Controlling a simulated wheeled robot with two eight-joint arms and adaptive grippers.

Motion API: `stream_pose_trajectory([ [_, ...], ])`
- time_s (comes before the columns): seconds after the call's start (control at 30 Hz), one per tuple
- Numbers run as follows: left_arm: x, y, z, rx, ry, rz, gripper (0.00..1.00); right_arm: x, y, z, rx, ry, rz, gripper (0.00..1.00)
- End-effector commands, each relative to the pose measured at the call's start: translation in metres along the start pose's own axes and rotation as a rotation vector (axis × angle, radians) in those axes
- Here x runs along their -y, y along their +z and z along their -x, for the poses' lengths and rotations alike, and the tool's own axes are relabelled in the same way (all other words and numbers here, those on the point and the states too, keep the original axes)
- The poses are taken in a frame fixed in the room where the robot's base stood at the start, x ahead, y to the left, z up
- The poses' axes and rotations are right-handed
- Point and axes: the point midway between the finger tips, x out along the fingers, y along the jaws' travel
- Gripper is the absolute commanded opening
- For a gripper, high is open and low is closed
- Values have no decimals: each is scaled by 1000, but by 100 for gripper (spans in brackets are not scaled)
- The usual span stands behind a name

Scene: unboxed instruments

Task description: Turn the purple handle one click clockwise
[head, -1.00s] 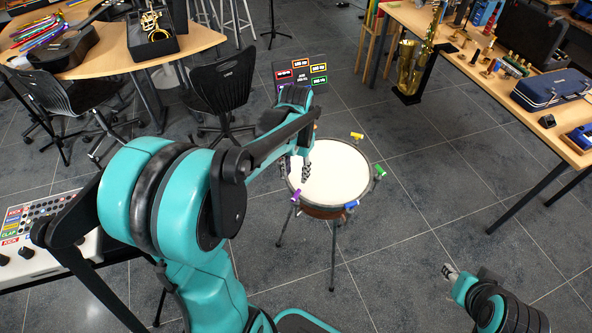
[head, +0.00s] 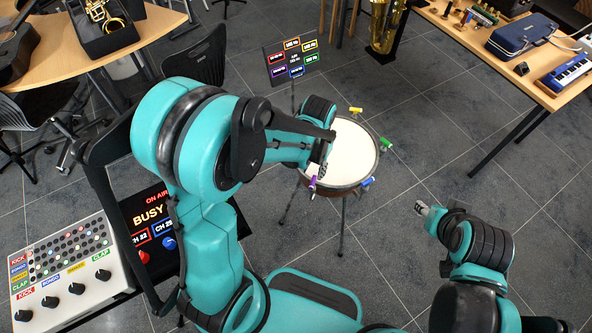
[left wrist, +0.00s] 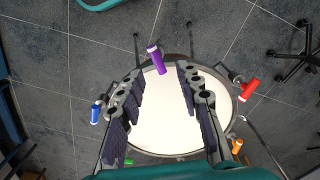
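The purple handle (left wrist: 156,58) stands at the rim of a round drum (head: 352,160) with a white head. In the left wrist view it lies ahead of and between the fingers, apart from them. It also shows in the head view (head: 312,184), at the drum's near left rim. My left gripper (left wrist: 164,83) is open and empty, with its two dark ridged fingers spread over the drum head. In the head view my left gripper (head: 321,160) is just above the purple handle. My right gripper (head: 422,208) is at the lower right, away from the drum; its finger state is too small to tell.
Other handles sit around the rim: blue (head: 367,182), green (head: 386,143), yellow (head: 355,110), red (left wrist: 249,89) and orange (left wrist: 237,146). A sign board (head: 291,59) stands behind the drum. A control panel (head: 68,270) is at lower left. Floor right of the drum is clear.

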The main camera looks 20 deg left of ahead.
Motion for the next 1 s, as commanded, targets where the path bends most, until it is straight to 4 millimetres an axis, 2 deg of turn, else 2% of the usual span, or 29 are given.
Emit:
stream_pose_trajectory([
  [0.43,-1,0,-67,0,0,-1,35,0,16,-23,0,0,0,40],
  [0.6,-1,0,-77,0,0,-1,35,0,18,-25,0,0,0,40],
  [0.87,-1,0,-77,0,0,-1,35,0,18,-25,0,0,0,40],
  [1.0,-1,0,-77,0,0,-1,0,0,18,-25,0,0,0,40],
])
